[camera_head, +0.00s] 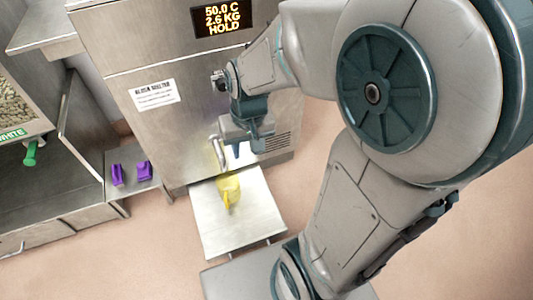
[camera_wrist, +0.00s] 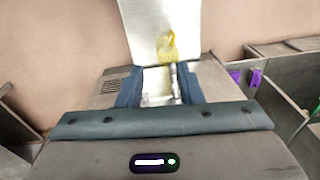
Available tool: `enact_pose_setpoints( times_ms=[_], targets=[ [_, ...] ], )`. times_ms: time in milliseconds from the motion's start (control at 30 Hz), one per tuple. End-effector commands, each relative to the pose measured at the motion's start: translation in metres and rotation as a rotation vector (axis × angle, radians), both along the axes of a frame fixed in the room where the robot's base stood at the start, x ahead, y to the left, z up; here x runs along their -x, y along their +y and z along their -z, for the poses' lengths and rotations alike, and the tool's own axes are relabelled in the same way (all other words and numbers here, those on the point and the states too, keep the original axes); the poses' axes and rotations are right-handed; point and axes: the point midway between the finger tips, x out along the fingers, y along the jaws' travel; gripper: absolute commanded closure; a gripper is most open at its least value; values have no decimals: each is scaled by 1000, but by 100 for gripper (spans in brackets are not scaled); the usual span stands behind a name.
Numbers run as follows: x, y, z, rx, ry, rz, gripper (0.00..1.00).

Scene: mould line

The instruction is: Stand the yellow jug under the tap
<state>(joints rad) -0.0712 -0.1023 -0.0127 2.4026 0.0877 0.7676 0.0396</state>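The yellow jug (camera_head: 229,188) rests on a pale metal shelf (camera_head: 235,234) at the front of the steel machine. It looks upright, its handle towards the head camera. The tap (camera_head: 217,152) is a bent metal pipe on the machine's front, its lower end just above the jug's rim in the head view. Exact alignment is hard to tell. My gripper (camera_head: 247,150) is above and right of the jug, near the tap. In the wrist view my gripper (camera_wrist: 160,86) has its fingers apart with nothing gripped; the jug (camera_wrist: 167,46) shows beyond them.
The machine's display (camera_head: 222,18) reads 50.0 C, 2.6 KG, HOLD. Two purple objects (camera_head: 131,173) sit on a low ledge at left. Floor right of the shelf is clear.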

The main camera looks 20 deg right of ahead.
Motion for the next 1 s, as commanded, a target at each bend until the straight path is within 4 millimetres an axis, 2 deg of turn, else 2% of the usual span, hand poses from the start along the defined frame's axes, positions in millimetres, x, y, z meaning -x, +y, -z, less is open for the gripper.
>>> enact_pose_setpoints(
  times_ms=[100, 300, 467, 1000],
  targets=[
    [29, -12, -20, 27, -19, -26, 67],
    [59, -23, -34, 60, -26, -50, 67],
    [65, -26, -36, 68, -26, -57, 67],
    [64, -25, -36, 66, -26, -56, 67]
  ],
)
